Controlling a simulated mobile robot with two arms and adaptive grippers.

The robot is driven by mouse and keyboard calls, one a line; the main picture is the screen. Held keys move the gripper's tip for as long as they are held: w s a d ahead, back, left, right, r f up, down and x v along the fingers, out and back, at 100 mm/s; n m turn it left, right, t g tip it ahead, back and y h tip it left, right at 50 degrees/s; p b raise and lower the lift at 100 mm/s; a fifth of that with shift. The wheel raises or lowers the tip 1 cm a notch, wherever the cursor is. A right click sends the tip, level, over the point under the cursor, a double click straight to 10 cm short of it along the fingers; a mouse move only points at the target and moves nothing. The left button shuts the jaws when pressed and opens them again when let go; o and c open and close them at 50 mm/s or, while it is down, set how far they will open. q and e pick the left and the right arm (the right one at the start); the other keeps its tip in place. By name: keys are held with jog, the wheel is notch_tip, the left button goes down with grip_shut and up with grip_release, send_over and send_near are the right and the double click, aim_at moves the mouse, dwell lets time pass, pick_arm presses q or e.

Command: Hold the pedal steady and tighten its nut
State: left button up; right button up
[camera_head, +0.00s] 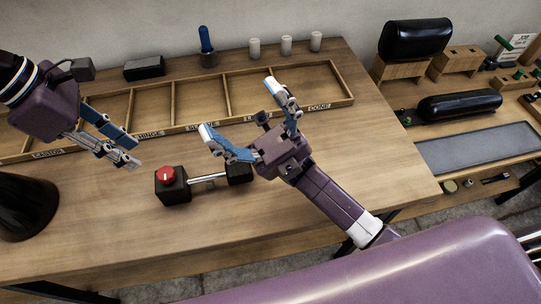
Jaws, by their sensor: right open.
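A small assembly lies on the bench: a black block with a red knob (166,174), a metal rod (208,178) and a second black block (240,176) at its right end. I take this as the pedal; I cannot tell which part is its nut. My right gripper (238,107) is open and empty, its fingers spread wide, just above and right of the second block, which its body partly covers. My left gripper (135,153) is above and left of the red knob, apart from it. Its fingers look parallel with a gap and nothing between them.
A wooden compartment tray (180,107) with labels spans the back of the bench. Behind it stand a blue-handled tool (206,42), pale cups (286,45) and a dark box (144,68). A purple padded seat (400,265) fills the front right. The bench front is mostly clear.

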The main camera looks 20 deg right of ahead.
notch_tip(320, 180, down, 5)
jog(key=a+n+t+h, duration=0.1)
jog(key=a+t+h, duration=0.1)
jog(key=t, duration=0.3)
jog(key=n+t+h, duration=0.7)
jog(key=t+h, duration=0.4)
send_near(251, 167)
jog(key=x, duration=0.5)
jog(key=shift+w+f, duration=0.3)
jog(key=shift+f, duration=0.15)
jog(key=shift+a+f, duration=0.1)
jog(key=shift+f, duration=0.15)
jog(key=shift+w+a+f, duration=0.1)
jog(key=shift+a+f, duration=0.05)
jog(key=shift+a, duration=0.2)
jog(key=x, duration=0.6)
jog(key=shift+a+f, duration=0.1)
jog(key=shift+a, duration=0.25)
